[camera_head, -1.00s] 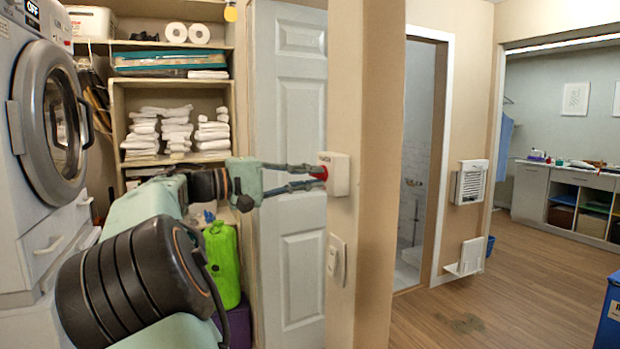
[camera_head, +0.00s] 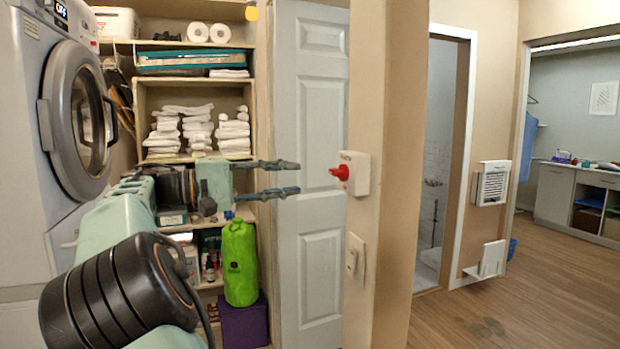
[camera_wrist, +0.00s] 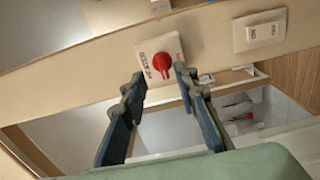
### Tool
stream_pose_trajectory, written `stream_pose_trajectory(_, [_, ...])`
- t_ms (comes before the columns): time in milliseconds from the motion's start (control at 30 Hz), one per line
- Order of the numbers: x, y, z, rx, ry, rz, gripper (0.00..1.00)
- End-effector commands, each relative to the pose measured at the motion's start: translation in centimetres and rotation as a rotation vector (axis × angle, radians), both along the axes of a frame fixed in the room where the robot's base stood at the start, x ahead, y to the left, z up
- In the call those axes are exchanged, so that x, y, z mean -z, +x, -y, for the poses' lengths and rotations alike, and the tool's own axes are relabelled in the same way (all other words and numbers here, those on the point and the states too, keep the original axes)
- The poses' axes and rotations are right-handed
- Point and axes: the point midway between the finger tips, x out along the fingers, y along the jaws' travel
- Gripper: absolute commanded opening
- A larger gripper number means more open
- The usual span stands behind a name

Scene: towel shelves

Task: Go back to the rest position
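My gripper (camera_head: 290,178) is open and empty in the head view, its two fingers apart and pointing right. It is in front of the white panelled door. A white box with a red knob (camera_head: 341,172) is fixed to the wall post to the right of the fingertips, with a clear gap between them. In the wrist view the open gripper (camera_wrist: 158,88) also shows, with the red knob (camera_wrist: 161,62) just beyond and between the fingertips.
A washer (camera_head: 75,130) stands close on the left. Shelves with folded towels (camera_head: 232,133) are behind my arm, with a green bag (camera_head: 240,262) below. A light switch (camera_head: 355,258) is under the knob box. Open floor (camera_head: 490,315) lies at the right.

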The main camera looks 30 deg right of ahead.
Motion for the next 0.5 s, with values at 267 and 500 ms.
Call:
stream_pose_trajectory(267, [0.0, 0.5, -2.0, 0.000, -0.001, 0.001, 0.28])
stream_pose_trajectory(500, [0.0, 0.5, -2.0, 0.000, 0.000, 0.001, 0.28])
